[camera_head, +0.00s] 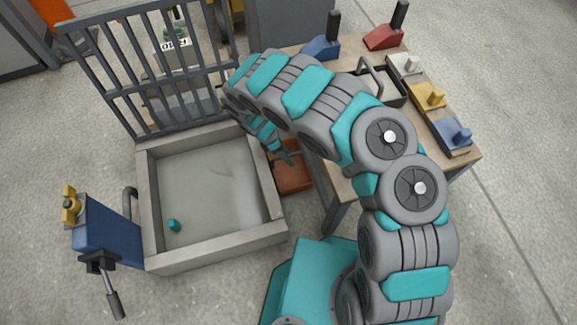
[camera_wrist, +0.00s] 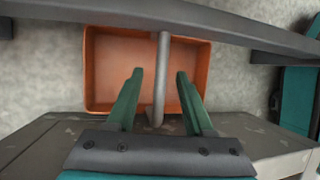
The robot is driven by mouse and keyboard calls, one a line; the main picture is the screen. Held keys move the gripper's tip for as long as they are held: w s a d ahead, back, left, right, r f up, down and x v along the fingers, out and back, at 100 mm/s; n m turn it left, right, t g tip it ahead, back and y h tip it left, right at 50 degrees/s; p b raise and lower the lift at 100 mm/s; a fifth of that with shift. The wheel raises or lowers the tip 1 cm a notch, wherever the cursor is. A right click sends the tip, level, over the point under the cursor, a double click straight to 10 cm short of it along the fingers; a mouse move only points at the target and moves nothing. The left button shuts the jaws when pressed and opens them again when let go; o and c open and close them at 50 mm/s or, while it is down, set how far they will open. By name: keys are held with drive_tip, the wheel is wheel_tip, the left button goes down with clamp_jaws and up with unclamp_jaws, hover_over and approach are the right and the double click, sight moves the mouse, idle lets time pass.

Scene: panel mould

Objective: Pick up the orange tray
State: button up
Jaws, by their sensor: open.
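The orange tray (camera_head: 293,181) sits low between the concrete mould frame and the workbench, partly hidden by my arm in the head view. In the wrist view the tray (camera_wrist: 103,70) lies beyond my fingers, its open inside facing the camera. My gripper (camera_wrist: 158,73) is open, with its two green fingers apart over the tray's near side. Nothing is held between them. A thin grey bar (camera_wrist: 162,65) crosses the view between the fingers. In the head view my gripper (camera_head: 287,158) shows small above the tray.
The mould frame (camera_head: 262,235) with an upright grate (camera_head: 130,75) stands left of the tray. The workbench (camera_head: 340,185) on the right holds coloured tools. A grey beam (camera_wrist: 230,25) crosses the top of the wrist view. A blue clamp (camera_head: 105,235) stands at left.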

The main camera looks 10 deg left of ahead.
drive_tip(key=shift+d+f, duration=0.1)
drive_tip(key=shift+f, duration=0.15)
clamp_jaws()
idle(1.3)
